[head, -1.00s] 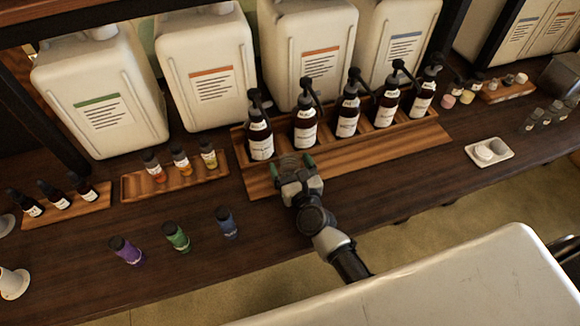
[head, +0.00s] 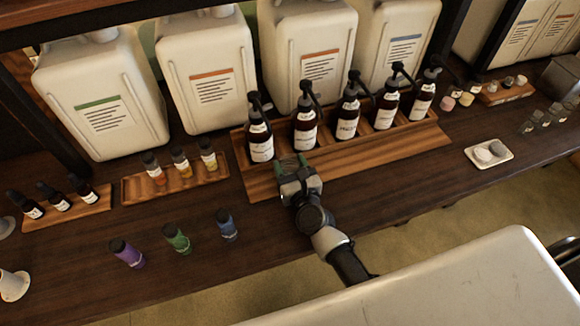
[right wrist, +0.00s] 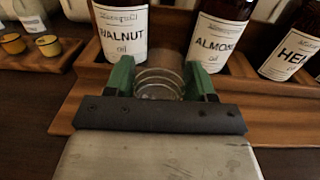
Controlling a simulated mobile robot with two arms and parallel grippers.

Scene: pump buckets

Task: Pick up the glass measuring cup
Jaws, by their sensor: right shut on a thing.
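The glass measuring cup (right wrist: 158,82) shows in the right wrist view as a clear ringed vessel between the green fingertips of my right gripper (right wrist: 161,80). The fingers are shut on it from both sides, in front of the walnut and almond oil bottles. In the head view my right gripper (head: 291,162) is at the front edge of the wooden pump-bottle rack, and the cup is mostly hidden by the gripper. Whether the cup touches the rack cannot be told. My left gripper is not in view.
Several brown pump bottles (head: 347,119) stand in the wooden rack (head: 375,149) just behind the gripper. Purple (head: 126,252), green (head: 176,238) and blue (head: 227,224) small bottles stand to the left. A white dish (head: 489,153) lies to the right. The table front between is clear.

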